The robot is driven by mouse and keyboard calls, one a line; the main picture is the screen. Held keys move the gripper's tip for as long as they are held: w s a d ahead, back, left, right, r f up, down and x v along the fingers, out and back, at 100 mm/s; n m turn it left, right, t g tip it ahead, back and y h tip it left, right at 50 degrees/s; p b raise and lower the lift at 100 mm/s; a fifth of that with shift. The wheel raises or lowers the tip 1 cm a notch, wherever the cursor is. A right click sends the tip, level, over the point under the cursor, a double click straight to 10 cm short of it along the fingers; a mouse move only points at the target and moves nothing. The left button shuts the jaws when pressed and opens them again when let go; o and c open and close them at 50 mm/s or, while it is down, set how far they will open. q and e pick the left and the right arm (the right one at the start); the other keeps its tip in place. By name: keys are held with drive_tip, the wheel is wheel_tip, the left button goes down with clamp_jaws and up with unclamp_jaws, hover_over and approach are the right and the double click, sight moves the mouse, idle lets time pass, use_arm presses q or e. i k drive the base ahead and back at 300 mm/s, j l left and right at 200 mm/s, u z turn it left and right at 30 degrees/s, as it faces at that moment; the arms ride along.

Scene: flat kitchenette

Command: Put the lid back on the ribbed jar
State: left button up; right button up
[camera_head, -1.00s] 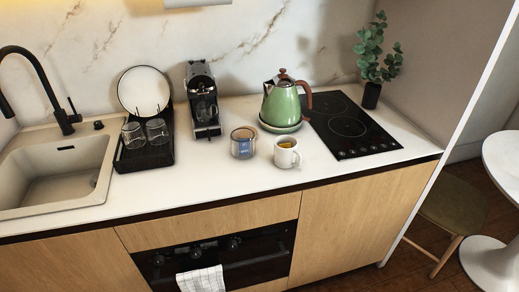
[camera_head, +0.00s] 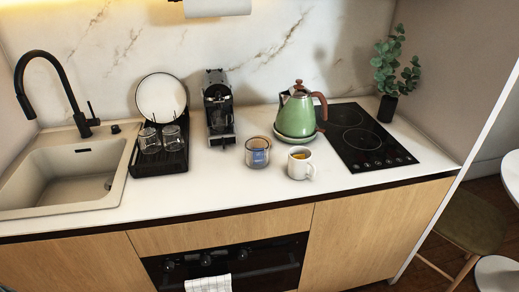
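A small jar (camera_head: 257,153) with a blue label stands on the white counter, left of the white mug. Its top has a brownish rim; I cannot tell whether it is ribbed or whether that rim is a lid. No separate lid can be made out on the counter. Neither of my grippers shows in the head view.
A white mug (camera_head: 301,164) with something yellow in it stands beside the jar. A green kettle (camera_head: 296,113) stands behind it, left of the black hob (camera_head: 362,137). A coffee machine (camera_head: 218,108), a dish rack (camera_head: 158,160) with glasses and the sink (camera_head: 70,175) are to the left. The front counter strip is clear.

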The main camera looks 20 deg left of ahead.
sight(257, 160)
drive_tip(key=i+l+u, duration=0.1)
drive_tip(key=l+u, duration=0.25)
drive_tip(key=l, duration=0.4)
drive_tip(key=l+u, duration=0.35)
drive_tip(key=l, duration=0.35)
drive_tip(key=l+u, duration=0.35)
drive_tip(key=l, duration=0.45)
